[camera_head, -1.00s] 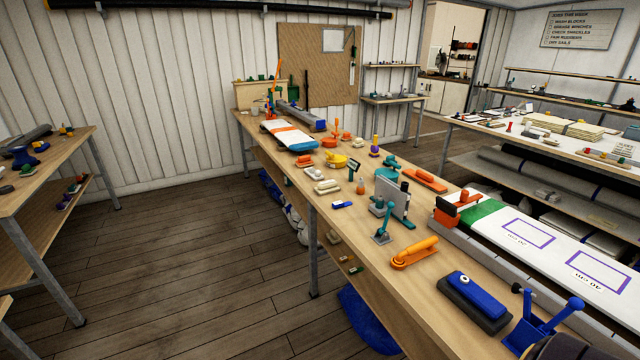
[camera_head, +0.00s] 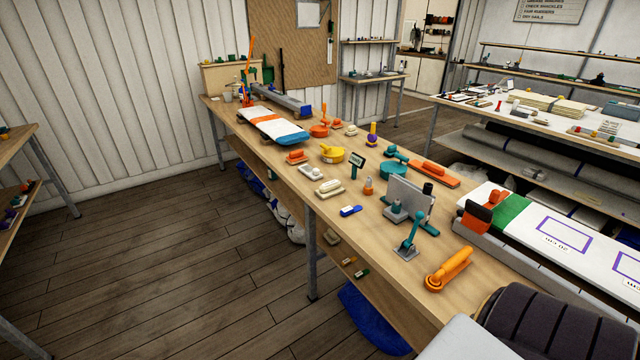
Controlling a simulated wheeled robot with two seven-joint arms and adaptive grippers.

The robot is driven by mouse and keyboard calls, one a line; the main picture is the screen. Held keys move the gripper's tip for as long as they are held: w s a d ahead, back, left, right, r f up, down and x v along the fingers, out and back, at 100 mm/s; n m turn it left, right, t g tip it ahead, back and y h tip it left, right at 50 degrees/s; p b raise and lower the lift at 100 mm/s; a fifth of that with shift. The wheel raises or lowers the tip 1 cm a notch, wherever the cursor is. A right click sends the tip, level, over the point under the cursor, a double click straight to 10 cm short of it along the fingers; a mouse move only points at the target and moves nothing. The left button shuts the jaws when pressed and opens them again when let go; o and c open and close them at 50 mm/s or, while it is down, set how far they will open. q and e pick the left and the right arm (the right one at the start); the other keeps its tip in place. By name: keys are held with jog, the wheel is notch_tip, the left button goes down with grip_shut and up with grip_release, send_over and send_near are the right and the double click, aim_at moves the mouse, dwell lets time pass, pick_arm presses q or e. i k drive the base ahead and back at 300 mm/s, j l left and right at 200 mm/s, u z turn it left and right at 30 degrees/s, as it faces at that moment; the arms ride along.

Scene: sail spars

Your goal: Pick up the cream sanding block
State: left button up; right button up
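A cream block with a raised grip (camera_head: 328,189), which looks like the cream sanding block, lies on the long wooden workbench (camera_head: 385,275) near its left edge. Nothing covers the cream block. Neither gripper is in view. A dark ribbed part and a pale part at the bottom right look like links of my own arm, and they hide the near end of the bench.
Near the block are a blue-and-white item (camera_head: 350,210), an orange block (camera_head: 297,157) and a yellow round tool (camera_head: 332,153). A teal clamp (camera_head: 408,245) and an orange-handled tool (camera_head: 449,269) stand nearer. Open floor (camera_head: 190,270) lies left of the bench.

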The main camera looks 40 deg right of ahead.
aim_at(331, 189)
jog(key=i, duration=3.3)
jog(key=z, duration=2.4)
